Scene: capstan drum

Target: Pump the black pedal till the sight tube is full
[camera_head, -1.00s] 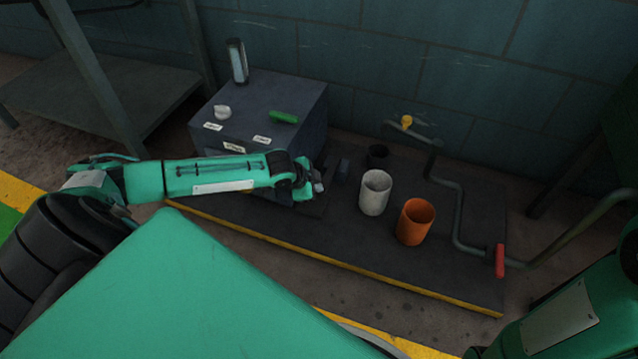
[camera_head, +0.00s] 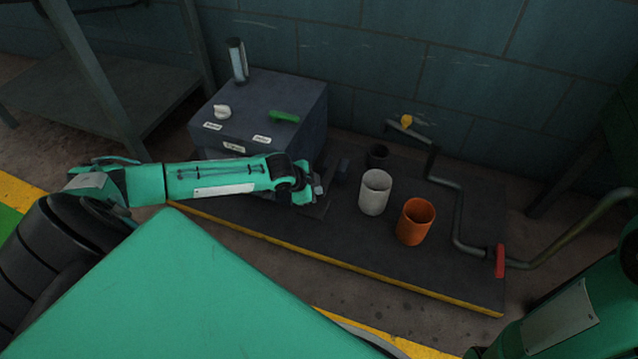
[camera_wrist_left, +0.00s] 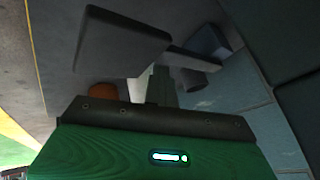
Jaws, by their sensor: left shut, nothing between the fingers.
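The sight tube (camera_head: 237,62) stands upright at the back of the dark cabinet (camera_head: 255,105); its pale strip shows, but I cannot read the level. The black pedal (camera_head: 320,207) is mostly hidden behind my left gripper in the head view. In the left wrist view the pedal shows as a flat dark plate (camera_wrist_left: 118,40) on a bar running to a block. My left gripper (camera_head: 317,187) is shut and empty, over the pedal. Its fingers (camera_wrist_left: 158,82) appear close to the plate in the wrist view; I cannot tell whether they touch.
A white cup (camera_head: 375,193) and an orange cup (camera_head: 415,222) stand on the dark platform (camera_head: 350,245) right of the pedal. Behind them are a small black cup (camera_head: 377,156) and a pipe with a yellow knob (camera_head: 406,121). A red handle (camera_head: 500,261) is at the right. The cabinet carries a white knob (camera_head: 222,112) and a green handle (camera_head: 285,117).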

